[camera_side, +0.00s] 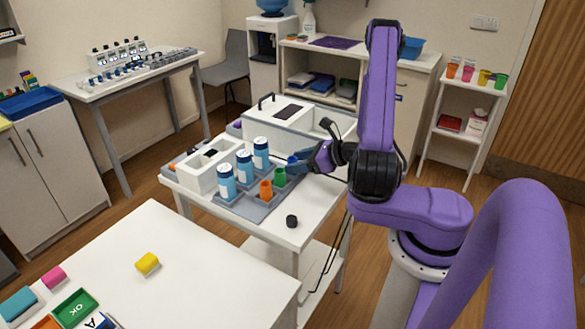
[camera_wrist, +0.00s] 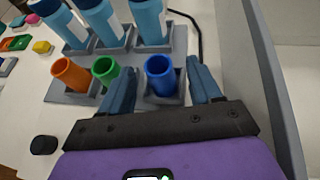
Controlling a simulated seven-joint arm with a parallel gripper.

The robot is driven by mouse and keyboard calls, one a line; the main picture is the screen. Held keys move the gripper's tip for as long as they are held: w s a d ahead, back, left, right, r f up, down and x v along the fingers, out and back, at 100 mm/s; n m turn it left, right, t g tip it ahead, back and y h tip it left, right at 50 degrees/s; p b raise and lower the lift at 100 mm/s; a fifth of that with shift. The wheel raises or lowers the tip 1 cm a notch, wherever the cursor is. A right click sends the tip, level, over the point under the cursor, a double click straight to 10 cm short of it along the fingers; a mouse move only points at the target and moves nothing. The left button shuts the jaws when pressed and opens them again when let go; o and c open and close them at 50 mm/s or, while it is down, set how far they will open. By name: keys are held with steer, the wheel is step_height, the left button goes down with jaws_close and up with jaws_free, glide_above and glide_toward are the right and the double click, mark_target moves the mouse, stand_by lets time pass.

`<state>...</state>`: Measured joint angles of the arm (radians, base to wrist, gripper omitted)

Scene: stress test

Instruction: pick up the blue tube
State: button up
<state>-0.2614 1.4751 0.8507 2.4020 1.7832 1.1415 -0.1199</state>
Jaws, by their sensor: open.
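The blue tube (camera_wrist: 159,78) is a short open-topped cup standing upright at the right end of the front row of a grey rack (camera_wrist: 56,95). My gripper (camera_wrist: 160,68) is open, with one blue-grey finger on each side of the blue tube; it looks empty, and whether a finger touches the tube I cannot tell. In the side view my gripper (camera_side: 302,165) is at the far right end of the rack (camera_side: 232,203), and the fingers mostly hide the blue tube. A green tube (camera_wrist: 105,70) and an orange tube (camera_wrist: 71,74) stand to its left.
A small black cap (camera_side: 292,221) lies on the white table in front of the rack.

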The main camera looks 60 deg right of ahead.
steer(key=shift+w+f, duration=0.15)
steer(key=shift+w, duration=0.15)
steer(key=c, duration=1.1)
steer(key=shift+r, duration=5)
